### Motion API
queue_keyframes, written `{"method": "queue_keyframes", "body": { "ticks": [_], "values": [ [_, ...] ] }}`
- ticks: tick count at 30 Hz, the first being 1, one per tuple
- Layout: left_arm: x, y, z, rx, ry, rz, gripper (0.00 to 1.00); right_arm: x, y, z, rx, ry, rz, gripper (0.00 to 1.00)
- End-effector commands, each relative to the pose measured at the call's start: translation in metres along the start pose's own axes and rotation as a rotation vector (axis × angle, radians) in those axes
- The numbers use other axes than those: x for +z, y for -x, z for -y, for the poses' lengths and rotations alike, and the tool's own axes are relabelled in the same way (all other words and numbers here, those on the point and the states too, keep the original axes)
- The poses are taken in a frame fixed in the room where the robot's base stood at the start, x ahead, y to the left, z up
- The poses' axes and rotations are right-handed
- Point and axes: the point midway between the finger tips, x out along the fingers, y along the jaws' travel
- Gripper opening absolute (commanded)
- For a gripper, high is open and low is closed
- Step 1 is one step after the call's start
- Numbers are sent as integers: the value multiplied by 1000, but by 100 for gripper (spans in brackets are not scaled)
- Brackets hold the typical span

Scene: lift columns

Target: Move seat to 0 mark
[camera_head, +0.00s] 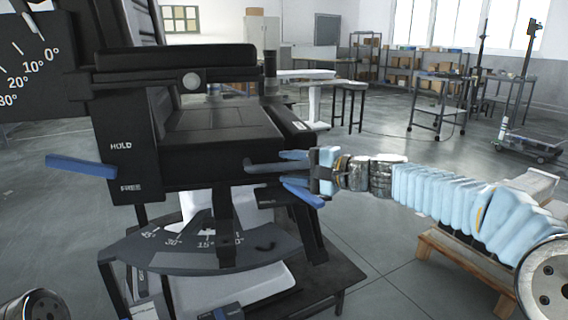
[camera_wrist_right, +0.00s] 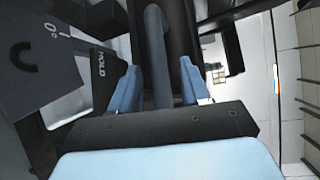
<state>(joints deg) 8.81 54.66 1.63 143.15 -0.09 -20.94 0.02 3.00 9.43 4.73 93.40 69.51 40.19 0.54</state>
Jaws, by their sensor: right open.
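The black seat block (camera_head: 220,125) stands at the middle left of the head view. Below it is a curved grey scale (camera_head: 180,250) marked 45° to 0°. A black upright (camera_head: 225,230) crosses the scale between the 15° and 0° marks. A blue lever (camera_head: 80,165) is at the left by the words HOLD and FREE. My right gripper (camera_head: 288,172) is open at the seat's right side. In the right wrist view, a grey-blue lever (camera_wrist_right: 157,60) lies between its two blue fingers (camera_wrist_right: 160,80); contact is unclear. My left gripper is out of view.
A second dial (camera_head: 30,65) with 0° to 30° marks is at the upper left. Tables, a cart (camera_head: 440,105) and shelves are far behind. Grey floor is open at the middle right.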

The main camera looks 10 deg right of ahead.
Motion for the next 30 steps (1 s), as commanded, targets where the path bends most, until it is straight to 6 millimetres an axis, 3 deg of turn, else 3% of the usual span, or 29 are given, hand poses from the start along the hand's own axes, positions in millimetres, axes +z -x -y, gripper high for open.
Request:
{"method": "queue_keyframes", "body": {
  "ticks": [6,14,17,24,30],
  "values": [
    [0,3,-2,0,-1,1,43,0,-20,0,0,2,0,46],
    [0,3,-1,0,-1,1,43,0,-22,0,0,1,-1,46],
    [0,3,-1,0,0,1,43,0,-22,0,0,1,-1,36],
    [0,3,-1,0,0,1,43,0,-21,0,1,1,-1,0],
    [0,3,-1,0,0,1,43,0,-21,-1,1,1,-1,0]
  ]
}}
